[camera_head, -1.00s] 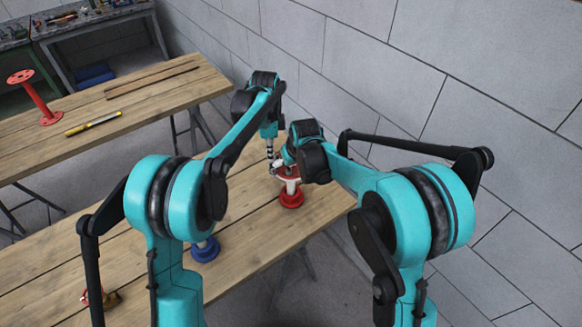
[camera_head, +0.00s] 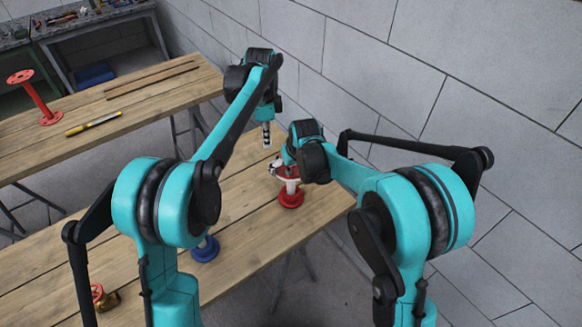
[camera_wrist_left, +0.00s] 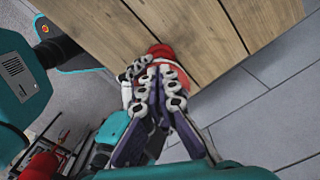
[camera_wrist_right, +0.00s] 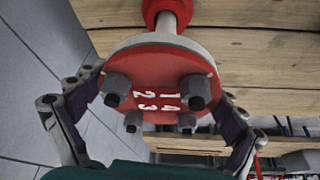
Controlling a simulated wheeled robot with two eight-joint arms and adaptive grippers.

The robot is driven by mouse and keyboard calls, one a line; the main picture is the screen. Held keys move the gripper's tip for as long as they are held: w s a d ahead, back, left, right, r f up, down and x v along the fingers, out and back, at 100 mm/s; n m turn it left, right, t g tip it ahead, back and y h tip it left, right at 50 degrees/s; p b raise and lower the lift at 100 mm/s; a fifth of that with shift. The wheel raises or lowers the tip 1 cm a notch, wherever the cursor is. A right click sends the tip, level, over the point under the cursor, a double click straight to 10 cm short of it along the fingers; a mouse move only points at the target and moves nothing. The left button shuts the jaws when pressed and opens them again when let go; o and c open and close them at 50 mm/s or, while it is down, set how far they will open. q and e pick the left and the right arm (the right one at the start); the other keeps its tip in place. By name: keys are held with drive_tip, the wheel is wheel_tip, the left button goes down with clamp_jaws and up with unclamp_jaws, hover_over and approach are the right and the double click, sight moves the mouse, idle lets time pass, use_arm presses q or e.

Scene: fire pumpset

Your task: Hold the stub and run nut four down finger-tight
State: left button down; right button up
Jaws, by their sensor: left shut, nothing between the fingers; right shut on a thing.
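The stub is a red and white flanged piece (camera_head: 291,196) standing near the right edge of the near table. Its round red top flange (camera_wrist_right: 160,72) carries painted numbers and several dark grey nuts; I cannot tell how far each is threaded. My right gripper (camera_wrist_right: 158,92) is shut on the stub, its fingers at opposite sides of the flange; in the head view the arm partly hides it. My left gripper (camera_head: 266,136) is shut and empty, raised above and behind the stub, pointing down. In the left wrist view part of the red stub (camera_wrist_left: 160,50) shows beyond its fingers (camera_wrist_left: 158,88).
A blue flanged piece (camera_head: 205,248) and a brass valve with a red handwheel (camera_head: 104,297) are on the near table. A second table holds a yellow tool (camera_head: 93,124) and a red flanged pipe (camera_head: 38,100). A grey wall (camera_head: 450,90) stands close at the right.

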use_arm(q)
wheel_tip(320, 180, down, 6)
drive_tip(key=shift+s+d, duration=0.2)
drive_tip(key=shift+s, duration=0.05)
idle(0.6)
drive_tip(key=shift+w+d, duration=0.1)
drive_tip(key=shift+d, duration=0.2)
idle(0.6)
